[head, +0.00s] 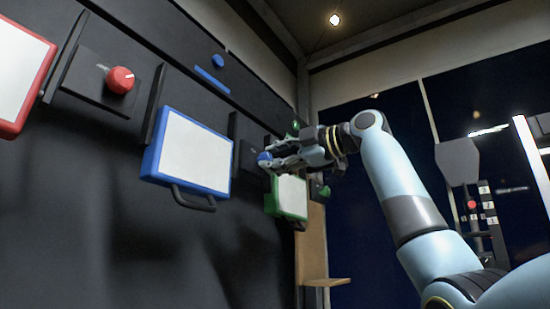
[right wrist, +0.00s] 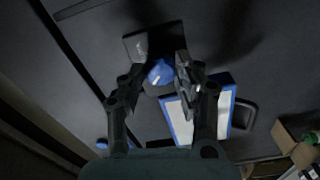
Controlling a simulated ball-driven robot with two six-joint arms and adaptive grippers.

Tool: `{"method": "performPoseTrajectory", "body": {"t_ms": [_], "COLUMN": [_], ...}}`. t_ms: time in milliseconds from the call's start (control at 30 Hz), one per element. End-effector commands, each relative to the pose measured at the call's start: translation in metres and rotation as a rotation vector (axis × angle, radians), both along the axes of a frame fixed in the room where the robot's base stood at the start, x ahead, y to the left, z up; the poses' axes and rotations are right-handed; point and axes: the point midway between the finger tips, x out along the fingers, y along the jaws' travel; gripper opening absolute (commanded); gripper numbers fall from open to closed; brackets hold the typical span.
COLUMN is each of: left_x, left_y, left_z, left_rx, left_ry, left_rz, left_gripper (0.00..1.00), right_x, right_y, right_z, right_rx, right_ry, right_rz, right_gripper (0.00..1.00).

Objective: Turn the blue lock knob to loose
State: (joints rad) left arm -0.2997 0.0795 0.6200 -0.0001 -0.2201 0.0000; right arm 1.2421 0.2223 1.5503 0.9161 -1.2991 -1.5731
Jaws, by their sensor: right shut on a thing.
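The blue lock knob (head: 264,157) sits on a dark plate on the wall, to the right of the blue-framed panel (head: 190,152). My right gripper (head: 272,158) reaches it from the right and is shut on it. In the right wrist view the blue knob (right wrist: 159,73) lies between the two fingers, with a pale mark on its face. The fingers hide its sides in part. A pale mark (right wrist: 141,45) also shows on the dark plate beside the knob. My left gripper is not in view.
A red knob (head: 120,80) and a red-framed panel (head: 18,78) are at the left. A green-framed panel (head: 288,198) and a green knob (head: 324,191) lie just beyond my right gripper. A handle (head: 193,200) juts out below the blue panel. A wooden ledge (head: 325,282) stands low.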

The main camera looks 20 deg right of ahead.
Motion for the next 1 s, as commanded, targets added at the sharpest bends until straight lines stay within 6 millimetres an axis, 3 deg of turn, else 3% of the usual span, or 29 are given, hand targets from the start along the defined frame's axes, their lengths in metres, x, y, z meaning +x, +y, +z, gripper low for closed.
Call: {"method": "performPoseTrajectory", "body": {"t_ms": [100, 133, 300, 667, 1000], "left_x": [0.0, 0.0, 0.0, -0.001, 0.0], "left_y": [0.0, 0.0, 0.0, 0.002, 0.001], "left_z": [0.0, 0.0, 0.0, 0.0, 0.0], "left_rx": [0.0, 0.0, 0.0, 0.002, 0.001], "left_ry": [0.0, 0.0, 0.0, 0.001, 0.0], "left_rz": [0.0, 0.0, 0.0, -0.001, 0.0], "left_gripper": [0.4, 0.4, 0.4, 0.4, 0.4], "right_x": [0.0, 0.0, 0.0, -0.005, -0.059], "right_y": [0.0, 0.0, 0.0, -0.005, -0.049], "right_z": [-0.001, -0.001, -0.001, 0.0, -0.001], "right_rx": [0.001, 0.001, 0.001, 0.001, -0.003], "right_ry": [0.003, 0.003, 0.003, 0.0, 0.001], "right_rz": [0.001, 0.001, 0.001, 0.0, -0.007], "right_gripper": [0.0, 0.33, 0.55, 0.55, 0.55]}}
